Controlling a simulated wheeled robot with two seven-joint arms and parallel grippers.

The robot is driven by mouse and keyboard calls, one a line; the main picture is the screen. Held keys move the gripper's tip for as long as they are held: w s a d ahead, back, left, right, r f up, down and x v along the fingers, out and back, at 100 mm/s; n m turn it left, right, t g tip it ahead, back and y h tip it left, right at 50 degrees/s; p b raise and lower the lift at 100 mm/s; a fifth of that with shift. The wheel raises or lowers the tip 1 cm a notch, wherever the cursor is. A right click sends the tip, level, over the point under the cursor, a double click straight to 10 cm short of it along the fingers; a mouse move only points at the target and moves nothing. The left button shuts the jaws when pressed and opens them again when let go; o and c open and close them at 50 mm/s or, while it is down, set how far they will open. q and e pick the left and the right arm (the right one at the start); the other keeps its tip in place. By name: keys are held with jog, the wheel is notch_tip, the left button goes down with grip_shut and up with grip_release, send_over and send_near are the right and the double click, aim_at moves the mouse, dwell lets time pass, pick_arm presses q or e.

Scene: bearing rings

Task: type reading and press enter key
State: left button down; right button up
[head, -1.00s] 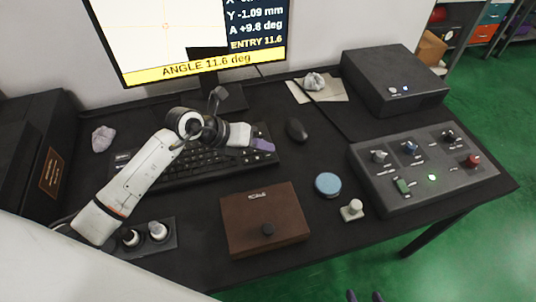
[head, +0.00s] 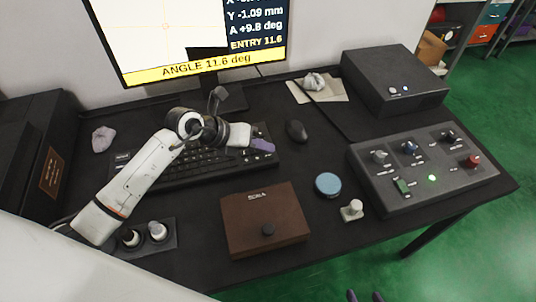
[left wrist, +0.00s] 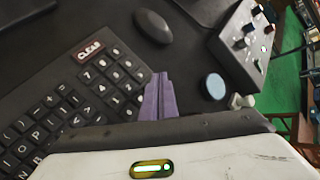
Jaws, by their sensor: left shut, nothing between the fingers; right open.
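The black keyboard (head: 180,171) lies below the monitor (head: 200,40), partly hidden by my left arm. The screen reads "ANGLE 11.6 deg" and "ENTRY 11.6", with "Y -1.09 mm" and "A +9.8 deg" above. My left gripper (head: 263,145) is shut and empty, its purple fingers at the keyboard's right end. In the left wrist view, the fingers (left wrist: 159,82) are at the right edge of the number keys, below a CLEAR key (left wrist: 91,51). I cannot tell whether they touch a key; the enter key is not identifiable. My right gripper (head: 365,296) is open at the bottom edge.
A mouse (head: 296,130) lies right of the keyboard. A brown box (head: 262,215), a blue round puck (head: 328,184) and a small white-knobbed piece (head: 352,209) stand in front. A control panel (head: 425,170) and a dark case (head: 390,85) occupy the right side.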

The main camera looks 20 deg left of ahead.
dwell(0.5)
pick_arm(q)
jog(key=shift+f, duration=0.45)
jog(key=shift+f+b, duration=0.3)
jog(key=shift+f, duration=0.05)
dwell(0.6)
jog(key=shift+r, duration=0.1)
jog(key=shift+r+p, duration=0.65)
jog(key=shift+p, duration=0.15)
jog(key=shift+r, duration=0.15)
notch_tip(320, 180, up, 3)
jog(key=p, duration=0.3)
jog(key=shift+r, duration=0.9)
